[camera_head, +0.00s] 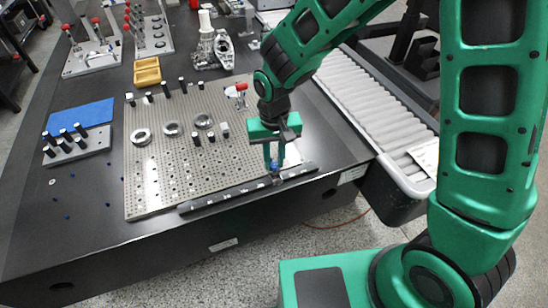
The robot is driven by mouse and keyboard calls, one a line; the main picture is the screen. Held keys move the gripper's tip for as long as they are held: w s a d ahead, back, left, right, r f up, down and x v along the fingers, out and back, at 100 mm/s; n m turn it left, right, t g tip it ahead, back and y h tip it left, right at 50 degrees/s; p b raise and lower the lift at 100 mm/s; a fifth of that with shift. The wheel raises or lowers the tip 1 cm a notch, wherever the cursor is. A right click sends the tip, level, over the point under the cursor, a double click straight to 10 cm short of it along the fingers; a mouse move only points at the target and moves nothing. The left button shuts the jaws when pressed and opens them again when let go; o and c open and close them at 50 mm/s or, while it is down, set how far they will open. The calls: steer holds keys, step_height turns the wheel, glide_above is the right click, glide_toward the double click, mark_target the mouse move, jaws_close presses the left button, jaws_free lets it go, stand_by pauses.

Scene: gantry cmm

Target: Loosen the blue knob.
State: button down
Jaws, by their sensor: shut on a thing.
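The blue knob (275,166) is small and sits by the near right corner of the perforated plate, at the black rail (228,197) along the plate's front edge. My gripper (275,168) points down over it, with its fingers on either side of the knob and shut on it. The fingers hide much of the knob. Its turning angle cannot be made out.
The perforated plate (160,185) carries several metal rings and black pegs. A toggle clamp with a red handle (240,88) stands behind my gripper. A roller conveyor (375,110) lies to the right. A blue mat (80,116) and a pin block (75,148) are at left.

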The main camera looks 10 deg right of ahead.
mark_target(274, 164)
steer(key=n, duration=1.1)
steer(key=shift+n, duration=0.3)
stand_by(0.5)
steer(key=c, duration=1.6)
jaws_free()
steer(key=shift+o, duration=0.2)
steer(key=shift+r, duration=0.1)
step_height(274, 164, up, 11)
steer(key=shift+f, duration=0.2)
